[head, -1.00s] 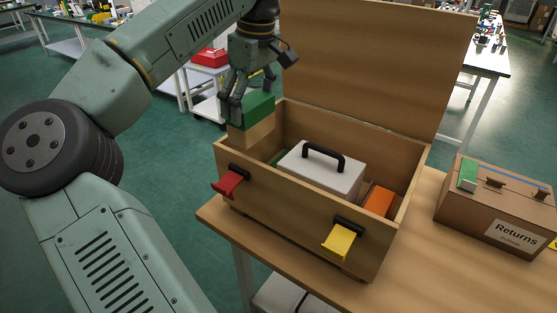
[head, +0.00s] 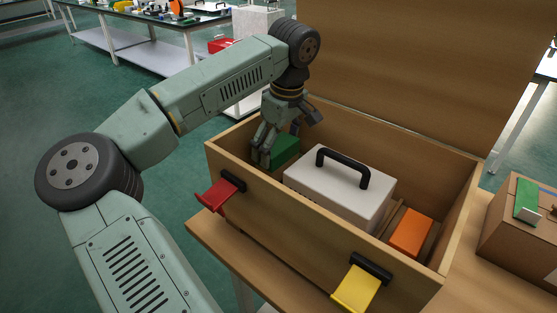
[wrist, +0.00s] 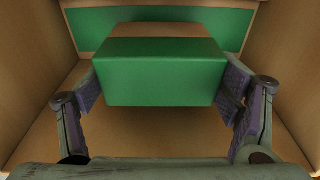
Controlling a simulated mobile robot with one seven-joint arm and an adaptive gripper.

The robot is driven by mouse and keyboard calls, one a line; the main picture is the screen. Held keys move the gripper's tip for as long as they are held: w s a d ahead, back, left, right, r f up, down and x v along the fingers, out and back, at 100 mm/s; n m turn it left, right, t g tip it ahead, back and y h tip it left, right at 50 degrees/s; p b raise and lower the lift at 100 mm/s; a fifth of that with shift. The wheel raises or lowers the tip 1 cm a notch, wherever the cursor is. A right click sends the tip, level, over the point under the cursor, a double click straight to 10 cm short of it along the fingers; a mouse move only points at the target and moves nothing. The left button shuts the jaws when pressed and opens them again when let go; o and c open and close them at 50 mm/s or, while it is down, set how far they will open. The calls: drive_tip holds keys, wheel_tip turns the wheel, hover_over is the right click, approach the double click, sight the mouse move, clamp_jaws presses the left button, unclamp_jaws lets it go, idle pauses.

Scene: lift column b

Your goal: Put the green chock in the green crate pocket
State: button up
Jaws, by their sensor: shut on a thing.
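The green chock (head: 285,150), a block with a green part and a wood-coloured part, is inside the left end of the open wooden crate (head: 310,243). My gripper (head: 271,143) reaches down into that end and is shut on the chock. In the wrist view the chock (wrist: 160,78) sits between both finger pads (wrist: 163,90). Beyond it a green panel (wrist: 85,30) shows on the pocket's wall, with wooden walls at both sides. The chock's underside is hidden, so I cannot tell whether it touches the pocket floor.
A white case (head: 335,193) with a black handle fills the crate's middle, close to my gripper. An orange block (head: 410,233) lies at the right end. Red (head: 218,193) and yellow (head: 357,290) latches stick out in front. The raised lid (head: 400,70) stands behind. A cardboard box (head: 520,235) is at right.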

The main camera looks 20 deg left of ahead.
drive_tip(key=shift+f, duration=2.1)
drive_tip(key=o, duration=1.4)
drive_tip(key=shift+c, duration=0.2)
drive_tip(key=r, duration=0.4)
drive_tip(key=d+r, duration=0.1)
drive_tip(key=r, duration=0.7)
drive_tip(key=shift+s+d+r, duration=0.1)
drive_tip(key=shift+s+d, duration=0.15)
drive_tip(key=shift+d, duration=0.1)
